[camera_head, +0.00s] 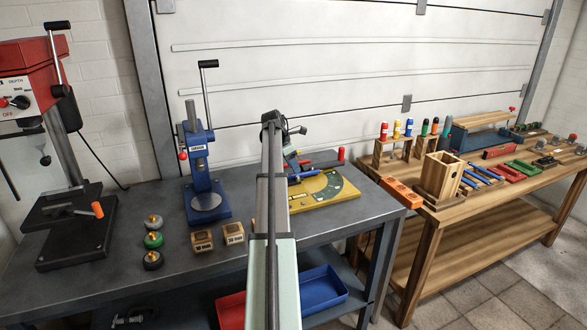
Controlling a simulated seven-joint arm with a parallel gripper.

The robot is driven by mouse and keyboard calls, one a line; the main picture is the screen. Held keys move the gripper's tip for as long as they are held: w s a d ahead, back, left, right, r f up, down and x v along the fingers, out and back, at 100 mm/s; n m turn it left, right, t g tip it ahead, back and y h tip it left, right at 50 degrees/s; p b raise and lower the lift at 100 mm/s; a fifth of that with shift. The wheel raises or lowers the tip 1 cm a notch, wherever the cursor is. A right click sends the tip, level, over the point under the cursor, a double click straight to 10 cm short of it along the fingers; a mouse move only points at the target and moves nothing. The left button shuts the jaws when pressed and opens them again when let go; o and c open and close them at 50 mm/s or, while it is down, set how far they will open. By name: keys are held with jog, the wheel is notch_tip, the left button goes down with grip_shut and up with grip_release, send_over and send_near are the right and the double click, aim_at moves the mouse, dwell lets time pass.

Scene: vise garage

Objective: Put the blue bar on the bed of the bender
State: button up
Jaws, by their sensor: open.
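The bender (330,190) has a yellow base with a dark dial plate and stands at the right end of the dark bench, partly behind my arm. A blue bar (306,175) lies across the bender's left part, its left end hidden by my arm. I cannot tell whether it rests fully on the bed. My gripper (292,163) is at the bar's left part, small and partly hidden by my arm. It is open; contact with the bar is not clear.
A red drill press (40,90) is far left. A red handle (341,154) rises behind the bender. The wooden table (450,215) at right holds racks, bottles and several blue bars (480,175).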

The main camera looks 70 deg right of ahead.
jog(key=v, duration=1)
jog(key=shift+w+r, duration=0.3)
jog(key=shift+r, duration=0.05)
jog(key=shift+d, duration=0.1)
jog(key=shift+o, duration=0.5)
jog(key=o, duration=0.3)
notch_tip(320, 180, up, 2)
jog(key=shift+o, duration=0.8)
jog(key=shift+s, duration=0.1)
jog(key=shift+o, duration=0.7)
jog(key=shift+s+d+f, duration=0.1)
jog(key=shift+f, duration=0.2)
jog(key=o, duration=0.4)
jog(key=x, duration=0.9)
jog(key=shift+d, duration=0.15)
